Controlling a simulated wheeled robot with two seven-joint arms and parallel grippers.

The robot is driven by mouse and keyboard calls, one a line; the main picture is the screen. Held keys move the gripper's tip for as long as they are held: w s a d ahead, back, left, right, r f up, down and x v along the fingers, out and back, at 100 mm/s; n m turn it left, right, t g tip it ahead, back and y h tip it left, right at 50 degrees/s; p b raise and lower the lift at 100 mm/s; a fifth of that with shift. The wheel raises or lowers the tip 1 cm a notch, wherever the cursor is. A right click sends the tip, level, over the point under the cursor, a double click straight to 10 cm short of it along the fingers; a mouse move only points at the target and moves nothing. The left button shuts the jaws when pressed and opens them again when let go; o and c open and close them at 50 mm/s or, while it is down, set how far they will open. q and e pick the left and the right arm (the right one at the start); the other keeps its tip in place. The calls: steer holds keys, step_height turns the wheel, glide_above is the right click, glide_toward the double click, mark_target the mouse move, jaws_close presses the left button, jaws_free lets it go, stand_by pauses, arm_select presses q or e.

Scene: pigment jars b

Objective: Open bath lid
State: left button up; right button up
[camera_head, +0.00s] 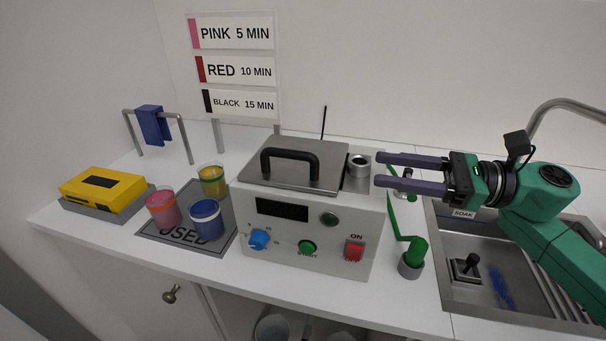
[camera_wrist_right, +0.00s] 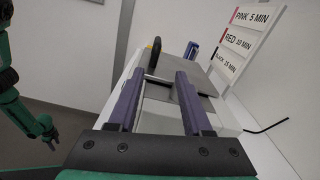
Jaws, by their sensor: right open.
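The bath (camera_head: 310,262) is a pale box with a display, a blue knob, a green button and a red switch on its front. Its grey metal lid (camera_head: 325,150) lies shut on top, with a black arched handle (camera_head: 290,156). The handle also shows in the right wrist view (camera_wrist_right: 153,56), beyond and between my fingers. My right gripper (camera_head: 379,169) is open and empty, just right of the lid, fingers pointing left toward the handle and not touching it. Part of my green left arm shows at the left of the wrist view; its gripper is too small to read.
A metal cylinder (camera_head: 358,166) stands at the lid's right, near my fingertips. A thin black rod rises behind the lid. Several coloured jars stand on a grey mat (camera_head: 222,237) to the left, beside a yellow box (camera_head: 103,189). A sink (camera_head: 455,290) is at right.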

steer(key=p, duration=0.4)
glide_toward(304, 156)
steer(key=shift+w+a+r, duration=0.25)
steer(key=shift+a+r, duration=0.2)
steer(key=shift+r, duration=0.05)
steer(key=p+x, duration=0.1)
steer(key=x, duration=0.2)
steer(key=p+x, duration=0.2)
steer(key=x, duration=0.1)
steer(key=f+p+x, duration=0.1)
steer(key=x, duration=0.2)
steer(key=shift+w, duration=0.15)
steer(key=shift+a+f, duration=0.1)
steer(key=shift+f, duration=0.1)
steer(key=shift+w, duration=0.1)
steer(key=c, duration=0.4)
jaws_close()
